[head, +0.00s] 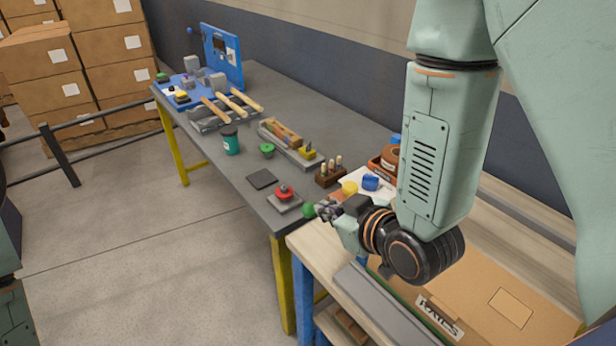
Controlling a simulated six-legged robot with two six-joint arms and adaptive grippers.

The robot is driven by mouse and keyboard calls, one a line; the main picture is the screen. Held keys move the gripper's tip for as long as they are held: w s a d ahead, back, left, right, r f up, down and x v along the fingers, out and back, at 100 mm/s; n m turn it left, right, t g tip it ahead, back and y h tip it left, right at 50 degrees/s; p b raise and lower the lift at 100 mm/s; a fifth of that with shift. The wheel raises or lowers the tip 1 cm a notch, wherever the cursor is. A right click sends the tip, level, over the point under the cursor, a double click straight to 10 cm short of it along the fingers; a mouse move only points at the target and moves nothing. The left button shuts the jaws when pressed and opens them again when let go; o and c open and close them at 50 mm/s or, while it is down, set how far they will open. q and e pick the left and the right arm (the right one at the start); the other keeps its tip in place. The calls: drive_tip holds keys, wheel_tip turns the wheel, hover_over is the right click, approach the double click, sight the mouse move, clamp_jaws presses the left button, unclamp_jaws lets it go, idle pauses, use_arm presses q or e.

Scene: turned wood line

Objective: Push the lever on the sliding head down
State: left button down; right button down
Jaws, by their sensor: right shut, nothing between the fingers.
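A blue machine (222,55) with an upright panel and grey blocks (217,82) stands at the far end of the grey bench. No lever or sliding head can be made out surely on it at this size. A small blue ball (190,30) shows at its upper left. My right gripper (326,211) is shut and empty at the near end of the bench, far from the machine. It is close to a green ball (308,210), and I cannot tell whether they touch. My left gripper is not in view.
On the grey bench (225,165) are mallets or wooden-handled tools (232,103), a green cup (231,141), a tray with a wooden piece (281,134) and a red button (284,193). A wooden table with a cardboard box (480,300) is nearer.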

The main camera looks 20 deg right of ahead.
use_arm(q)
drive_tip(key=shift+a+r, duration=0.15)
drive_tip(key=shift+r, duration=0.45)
use_arm(e)
drive_tip(key=r, duration=0.3)
drive_tip(key=shift+w+a+r+n+t, duration=0.25)
drive_tip(key=shift+w+a+n+t, duration=0.05)
drive_tip(key=shift+w+a+t, duration=0.1)
drive_tip(key=shift+w+d+f, duration=0.1)
drive_tip(key=shift+d, duration=0.05)
